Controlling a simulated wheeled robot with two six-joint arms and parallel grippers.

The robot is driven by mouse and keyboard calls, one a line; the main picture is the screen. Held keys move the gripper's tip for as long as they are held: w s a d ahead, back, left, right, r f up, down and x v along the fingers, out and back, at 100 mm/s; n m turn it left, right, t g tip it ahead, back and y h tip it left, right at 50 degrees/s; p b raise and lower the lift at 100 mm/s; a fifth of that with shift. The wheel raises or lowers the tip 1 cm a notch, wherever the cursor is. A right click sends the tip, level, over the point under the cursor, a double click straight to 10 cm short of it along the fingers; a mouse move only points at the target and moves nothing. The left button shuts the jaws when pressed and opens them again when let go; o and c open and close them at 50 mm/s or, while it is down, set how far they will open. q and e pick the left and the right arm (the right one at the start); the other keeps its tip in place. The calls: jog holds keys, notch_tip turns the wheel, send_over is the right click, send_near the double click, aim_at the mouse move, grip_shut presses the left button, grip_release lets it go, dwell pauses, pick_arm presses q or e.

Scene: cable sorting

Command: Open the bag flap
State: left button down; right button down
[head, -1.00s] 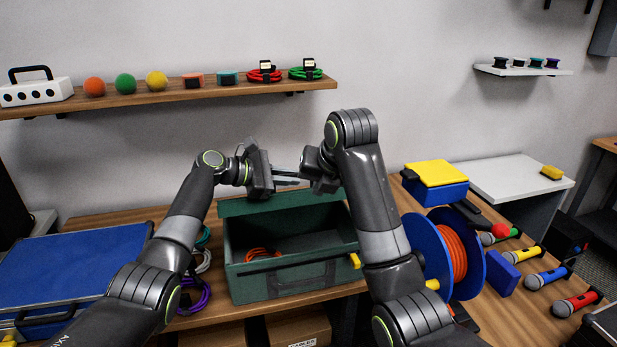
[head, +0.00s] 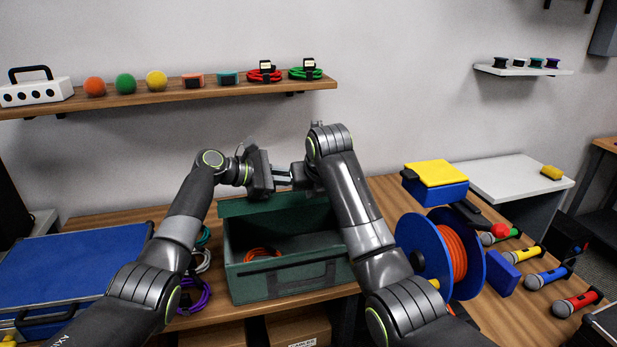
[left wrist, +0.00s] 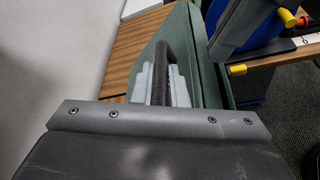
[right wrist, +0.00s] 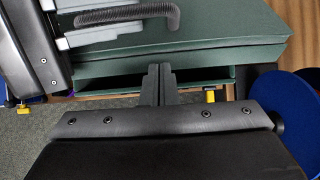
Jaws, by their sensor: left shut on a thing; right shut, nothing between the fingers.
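The dark green bag (head: 283,283) stands on the wooden bench, and its inside is visible from above. Its green flap (head: 262,207) is raised along the back edge; it also shows in the right wrist view (right wrist: 220,30). My left gripper (head: 283,178) is above the back of the bag, shut on a black handle (right wrist: 150,13) at the flap. The handle also shows between the fingers in the left wrist view (left wrist: 161,60). My right gripper (right wrist: 159,80) is shut and empty, close to the bag; in the head view my right arm partly hides it.
An orange cable (head: 262,254) lies inside the bag. A blue case (head: 75,262) and coiled cables (head: 195,299) are to the left. A blue reel with orange cable (head: 470,238), a blue and yellow box (head: 436,184) and several microphones (head: 548,277) are to the right.

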jog(key=shift+w+a+r, duration=0.15)
jog(key=shift+w+r, duration=0.1)
jog(key=shift+w, duration=0.35)
jog(key=shift+w+a+r, duration=0.2)
jog(key=shift+w, duration=0.35)
jog(key=shift+w+a+r, duration=0.15)
jog(key=shift+w+r, duration=0.1)
jog(key=shift+w, duration=0.35)
jog(key=shift+w+r, duration=0.1)
jog(key=shift+r, duration=0.05)
